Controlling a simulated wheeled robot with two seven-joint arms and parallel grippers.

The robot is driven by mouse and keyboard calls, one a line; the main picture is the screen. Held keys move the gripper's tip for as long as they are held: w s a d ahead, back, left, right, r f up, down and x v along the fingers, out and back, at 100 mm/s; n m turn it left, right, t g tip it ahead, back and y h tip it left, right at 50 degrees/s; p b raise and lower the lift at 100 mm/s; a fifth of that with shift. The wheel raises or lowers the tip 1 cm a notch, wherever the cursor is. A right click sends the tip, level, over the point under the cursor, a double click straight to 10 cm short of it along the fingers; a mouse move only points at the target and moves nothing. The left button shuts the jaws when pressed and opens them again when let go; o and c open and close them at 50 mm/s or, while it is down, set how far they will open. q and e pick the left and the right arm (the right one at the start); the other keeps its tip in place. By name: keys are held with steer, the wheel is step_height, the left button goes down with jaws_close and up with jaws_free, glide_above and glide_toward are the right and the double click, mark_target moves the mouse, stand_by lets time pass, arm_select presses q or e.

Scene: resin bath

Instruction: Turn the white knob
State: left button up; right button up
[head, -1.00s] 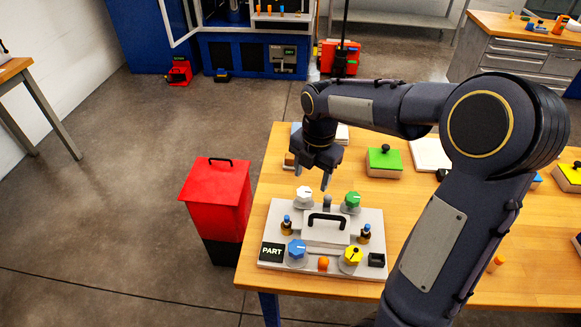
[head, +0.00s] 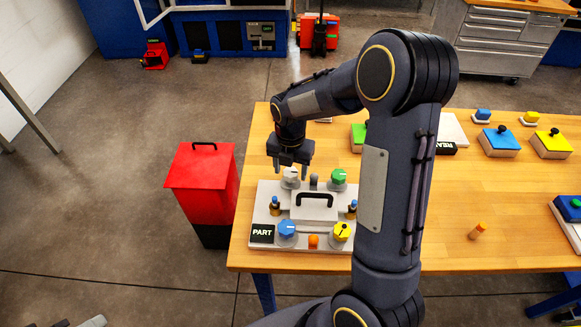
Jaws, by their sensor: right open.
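The white knob (head: 290,175) sits at the back left of the grey panel (head: 268,190) on the wooden table. My right gripper (head: 291,171) is open and points down at the white knob, with its fingers around or just above the knob's top; I cannot tell whether they touch it. The green knob (head: 338,177) is at the back right of the panel, the blue knob (head: 286,229) at the front left and the yellow knob (head: 342,232) at the front right. My right arm hides the panel's right edge. My left gripper is not in view.
A black handle (head: 314,197) stands up in the middle of the panel. A red bin (head: 203,180) is on the floor left of the table (head: 500,230). Blocks with knobs, such as a blue one (head: 498,142) and a yellow one (head: 551,143), stand at the back right.

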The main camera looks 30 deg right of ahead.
steer(key=c, duration=1)
